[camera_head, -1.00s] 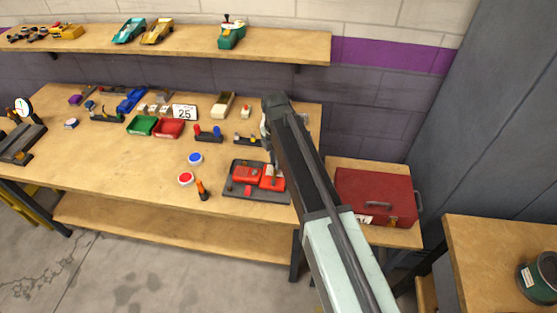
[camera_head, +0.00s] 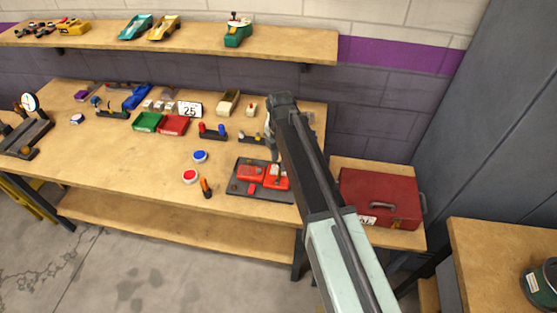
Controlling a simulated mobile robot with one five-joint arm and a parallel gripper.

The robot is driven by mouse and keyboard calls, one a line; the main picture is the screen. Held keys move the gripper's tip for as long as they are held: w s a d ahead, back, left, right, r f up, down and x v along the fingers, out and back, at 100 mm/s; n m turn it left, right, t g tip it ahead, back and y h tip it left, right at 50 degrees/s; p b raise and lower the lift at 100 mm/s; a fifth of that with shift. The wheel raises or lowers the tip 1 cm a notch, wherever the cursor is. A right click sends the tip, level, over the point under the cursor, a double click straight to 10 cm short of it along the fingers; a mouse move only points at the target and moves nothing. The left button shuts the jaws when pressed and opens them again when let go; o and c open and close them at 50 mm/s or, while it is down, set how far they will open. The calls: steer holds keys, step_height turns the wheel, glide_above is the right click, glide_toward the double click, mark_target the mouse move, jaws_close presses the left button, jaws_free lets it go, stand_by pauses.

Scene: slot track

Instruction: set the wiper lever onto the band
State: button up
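A dark tray (camera_head: 238,188) lies at the front right of the workbench, with the red halves of what looks like an opened hand controller (camera_head: 250,173) in it. A small red piece (camera_head: 252,188) lies at the tray's front. My gripper (camera_head: 275,158) points down over the tray's back right part, above the right red half (camera_head: 277,182). The arm hides much of it, and its fingers are too small to tell open from shut. A small pale piece shows just below the fingertips; I cannot tell whether it is held. I cannot make out the wiper lever or the band.
A screwdriver (camera_head: 206,188), a red-and-white button (camera_head: 190,176) and a blue one (camera_head: 200,156) lie left of the tray. Green (camera_head: 148,122) and red (camera_head: 173,126) bins stand behind. A red toolbox (camera_head: 381,197) stands to the right. The bench's front left is clear.

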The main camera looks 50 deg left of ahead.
step_height(320, 180, up, 8)
steer(key=p, duration=0.8)
steer(key=shift+f, duration=0.1)
